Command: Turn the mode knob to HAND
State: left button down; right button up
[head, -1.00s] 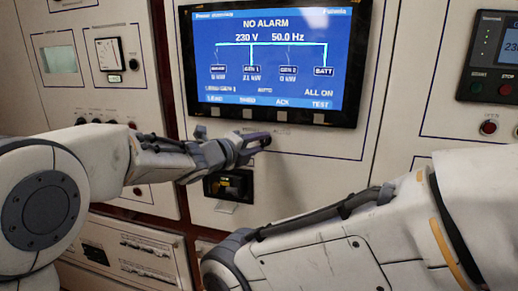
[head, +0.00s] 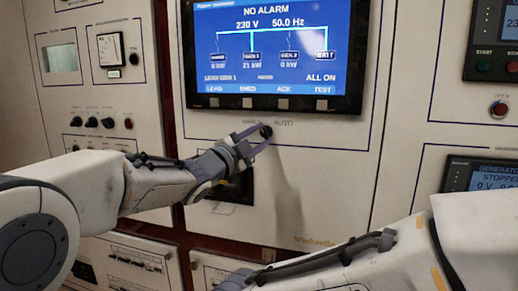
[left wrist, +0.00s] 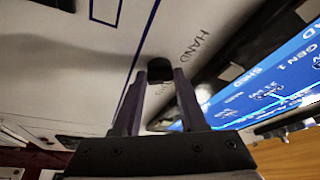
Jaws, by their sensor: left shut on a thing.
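The mode knob (head: 266,130) is a small black knob on the pale panel below the large screen. Printed HAND lies up and left of it, AUTO (head: 284,122) up and right. My left gripper (head: 257,138) reaches it from the left and is shut on it. In the left wrist view the knob (left wrist: 159,69) sits between the tips of the two purple-grey fingers (left wrist: 158,80), with the HAND label (left wrist: 195,45) beside it. The fingers hide part of the knob, and I cannot tell where it points. My right arm crosses the lower right; its gripper is out of view.
The large screen (head: 270,45) reads NO ALARM, with a row of buttons under it. A dark recessed unit (head: 237,187) lies just below my left gripper. A generator display (head: 485,178) and a red button (head: 499,109) are at the right. Bare panel lies right of the knob.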

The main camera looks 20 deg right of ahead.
pick_arm(q)
jog(key=shift+f+n+t+b, duration=0.2)
jog(key=shift+n+t+b, duration=0.1)
jog(key=shift+n+b, duration=0.45)
jog(key=shift+c, duration=2.3)
grip_release()
jog(key=shift+a, duration=0.1)
jog(key=shift+r, duration=0.1)
jog(key=b+v, duration=0.2)
jog(key=v, duration=0.8)
jog(key=shift+s+a+b, duration=0.15)
jog(key=shift+b, duration=0.25)
